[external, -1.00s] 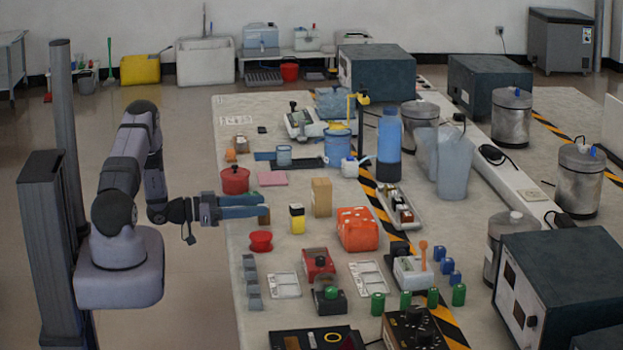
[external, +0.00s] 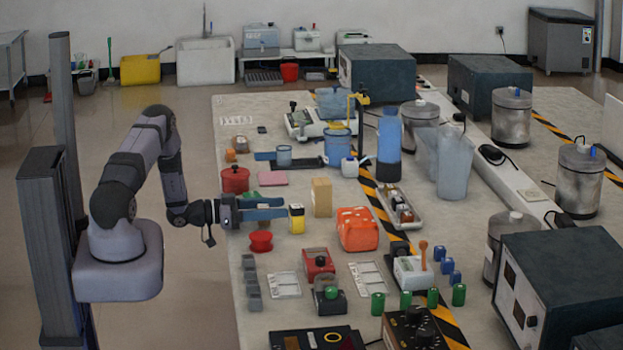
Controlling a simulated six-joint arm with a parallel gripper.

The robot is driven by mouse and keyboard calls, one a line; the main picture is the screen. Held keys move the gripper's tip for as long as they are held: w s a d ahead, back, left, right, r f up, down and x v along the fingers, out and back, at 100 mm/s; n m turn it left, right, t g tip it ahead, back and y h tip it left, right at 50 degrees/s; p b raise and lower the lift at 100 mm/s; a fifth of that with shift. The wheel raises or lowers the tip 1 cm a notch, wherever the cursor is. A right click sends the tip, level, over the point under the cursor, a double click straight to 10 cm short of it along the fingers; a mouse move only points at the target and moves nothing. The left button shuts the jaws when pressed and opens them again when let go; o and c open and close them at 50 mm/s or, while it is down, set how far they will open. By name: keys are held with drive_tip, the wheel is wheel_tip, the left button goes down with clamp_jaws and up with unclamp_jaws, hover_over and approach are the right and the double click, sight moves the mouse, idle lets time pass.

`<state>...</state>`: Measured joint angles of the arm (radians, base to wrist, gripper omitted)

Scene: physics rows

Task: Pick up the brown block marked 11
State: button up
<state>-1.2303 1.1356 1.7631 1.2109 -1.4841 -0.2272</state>
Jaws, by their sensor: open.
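A tan-brown block (external: 321,197) stands upright on the table, right of my gripper; no number on it can be read. My gripper (external: 283,208) is open, its blue fingers reaching right over the table's left part. The fingertips are near a yellow-and-black block (external: 297,218); whether they touch it cannot be told.
A red pot (external: 235,180) and a red bowl (external: 261,241) stand close to my gripper. A pink pad (external: 272,178) lies behind it. An orange block (external: 357,229) stands right of the tan-brown block.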

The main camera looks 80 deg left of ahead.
drive_tip(key=shift+w, duration=1)
drive_tip(key=c, duration=1.1)
drive_tip(key=shift+c, duration=0.2)
drive_tip(key=shift+r, duration=0.2)
wheel_tip(320, 180, up, 10)
drive_tip(key=b, duration=0.1)
drive_tip(key=shift+f, duration=0.2)
